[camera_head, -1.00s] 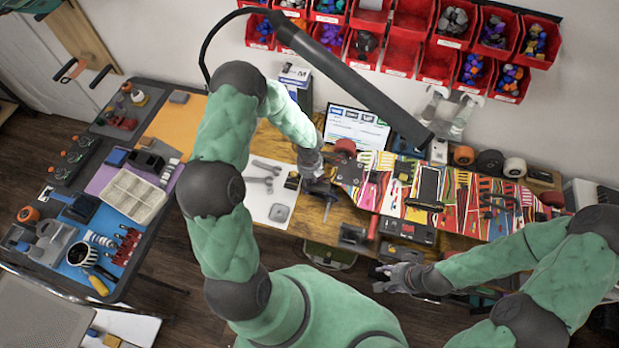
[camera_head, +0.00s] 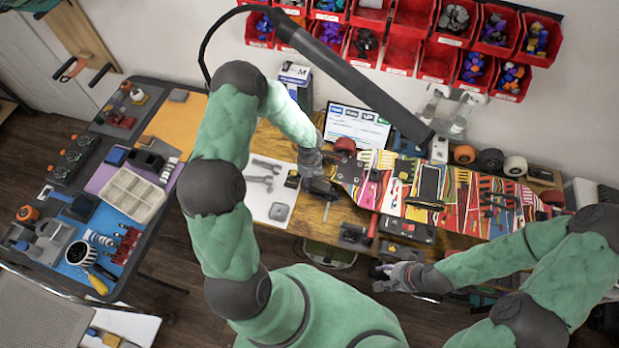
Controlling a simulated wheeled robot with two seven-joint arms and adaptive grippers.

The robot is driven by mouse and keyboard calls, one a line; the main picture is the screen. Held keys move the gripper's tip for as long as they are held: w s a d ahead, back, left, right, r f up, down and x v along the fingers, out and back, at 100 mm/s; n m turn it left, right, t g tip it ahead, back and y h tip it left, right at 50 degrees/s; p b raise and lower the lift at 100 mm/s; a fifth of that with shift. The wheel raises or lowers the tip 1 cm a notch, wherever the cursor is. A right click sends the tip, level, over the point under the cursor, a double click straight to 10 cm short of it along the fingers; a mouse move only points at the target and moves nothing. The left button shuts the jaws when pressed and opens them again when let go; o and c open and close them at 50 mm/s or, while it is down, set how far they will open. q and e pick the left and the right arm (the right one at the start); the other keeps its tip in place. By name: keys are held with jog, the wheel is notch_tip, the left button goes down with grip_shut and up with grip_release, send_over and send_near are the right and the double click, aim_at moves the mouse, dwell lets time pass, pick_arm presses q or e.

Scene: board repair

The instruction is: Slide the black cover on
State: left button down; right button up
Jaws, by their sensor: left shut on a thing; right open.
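A long board (camera_head: 465,190) with a bright, many-coloured pattern lies on the wooden bench. A black rectangular piece (camera_head: 431,183) lies at its middle; I cannot tell for sure if it is the black cover. My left gripper (camera_head: 326,190) is at the board's left end, low over the bench. It is shut on a small dark thing that the fingers mostly hide, so I cannot tell what it is. My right gripper (camera_head: 383,279) is open and empty in front of the bench's front edge, apart from the board.
Dark tools and a black box (camera_head: 407,229) lie along the bench's front edge. A white sheet (camera_head: 268,195) with wrenches lies to the left. A screen (camera_head: 356,127) and several wheels (camera_head: 490,160) stand behind the board. A lamp arm (camera_head: 335,66) hangs above.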

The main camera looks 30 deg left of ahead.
pick_arm(q)
jog(key=shift+f, duration=0.1)
dwell(0.4)
jog(key=shift+f+b, duration=0.3)
jog(key=shift+f, duration=0.05)
dwell(1.0)
jog(key=shift+f, duration=0.1)
dwell(0.4)
dwell(0.3)
jog(key=c, duration=1.1)
grip_release()
